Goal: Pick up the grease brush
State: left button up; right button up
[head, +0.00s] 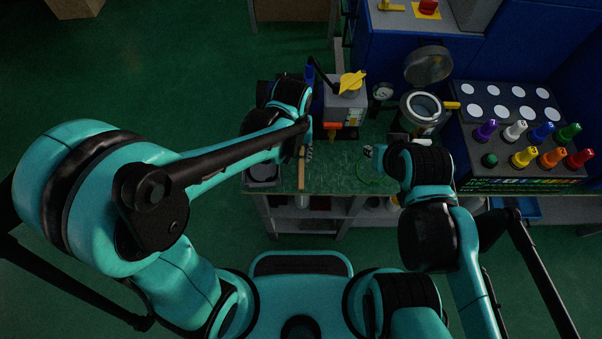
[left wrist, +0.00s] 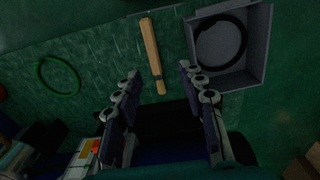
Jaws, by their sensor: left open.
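The grease brush seems to be the slim wooden stick (left wrist: 151,50) on the green bench top in the left wrist view; its bristles cannot be made out. It also shows in the head view as a thin tan strip (head: 301,172) near the bench's front edge. My left gripper (left wrist: 160,71) is open and empty, its two fingers on either side of the stick's lower end in the picture, apparently above it. In the head view the left gripper (head: 306,150) is mostly hidden by its own arm. My right gripper (head: 372,152) is small and partly hidden by its wrist.
A grey tray (left wrist: 262,48) holding a black ring lies beside the stick. A green ring (left wrist: 40,72) lies on the other side. A lidded pot (head: 424,108) and a rack of coloured bottles (head: 470,170) stand at right.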

aim_at(301, 171)
pick_arm(q)
jog(key=shift+s+d+f, duration=0.2)
jog(key=shift+d+f, duration=0.5)
jog(key=shift+f, duration=0.25)
notch_tip(301, 171, down, 2)
jog(key=shift+b, duration=0.6)
jog(key=f+b, duration=0.1)
jog(key=f, duration=0.1)
jog(key=f+b, duration=0.2)
jog(key=f, duration=0.1)
jog(key=shift+w+f, duration=0.3)
jog(key=shift+f, duration=0.05)
jog(key=shift+r, duration=0.1)
grip_shut()
